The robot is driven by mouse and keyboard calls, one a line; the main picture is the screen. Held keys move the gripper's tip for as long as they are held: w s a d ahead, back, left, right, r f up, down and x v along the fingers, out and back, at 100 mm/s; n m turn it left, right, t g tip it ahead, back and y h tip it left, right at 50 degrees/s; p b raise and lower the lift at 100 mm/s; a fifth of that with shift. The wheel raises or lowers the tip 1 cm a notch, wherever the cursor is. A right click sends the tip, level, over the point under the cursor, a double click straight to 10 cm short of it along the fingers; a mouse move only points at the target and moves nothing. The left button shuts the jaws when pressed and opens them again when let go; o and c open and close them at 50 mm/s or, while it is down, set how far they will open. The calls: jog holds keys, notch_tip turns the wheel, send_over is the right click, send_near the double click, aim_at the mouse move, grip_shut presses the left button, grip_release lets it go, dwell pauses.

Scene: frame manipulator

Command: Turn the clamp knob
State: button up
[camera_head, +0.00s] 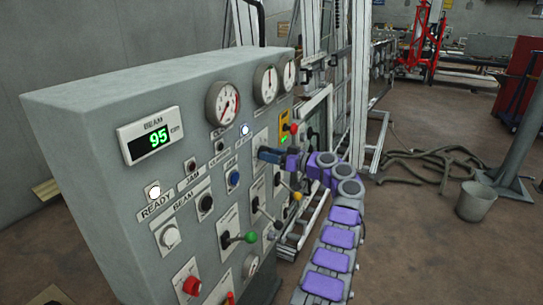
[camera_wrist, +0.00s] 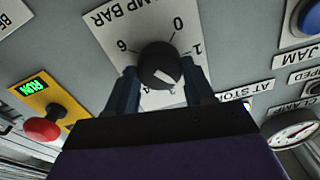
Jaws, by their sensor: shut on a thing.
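The clamp knob (camera_wrist: 158,62) is round and black with a pale mark, on a white plate (camera_wrist: 108,22) lettered "AMP BAR" with numbers around it. The lettering appears upside down in the wrist view. My gripper (camera_wrist: 162,78) has one dark blue finger on each side of the knob and is shut on it. In the head view my gripper (camera_head: 268,155) reaches the panel face below the gauges. The knob itself is hidden there behind the fingers.
The grey control panel (camera_head: 120,85) carries gauges, buttons and levers. A red knob on a yellow plate (camera_wrist: 42,128) sits close by, with a green lit display. A blue JAM button (camera_wrist: 308,16) and a gauge (camera_wrist: 292,130) are at the right.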

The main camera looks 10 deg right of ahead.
jog(key=shift+f+n, duration=0.3)
jog(key=shift+n, duration=0.5)
jog(key=o, duration=0.9)
jog(key=shift+w, duration=0.2)
jog(key=shift+o, duration=0.7)
jog(key=shift+s+r, duration=0.15)
jog(key=shift+r, duration=0.05)
jog(key=p+v, duration=0.1)
jog(key=v, duration=1.6)
jog(key=shift+d+p, duration=0.2)
jog(key=shift+p, duration=0.1)
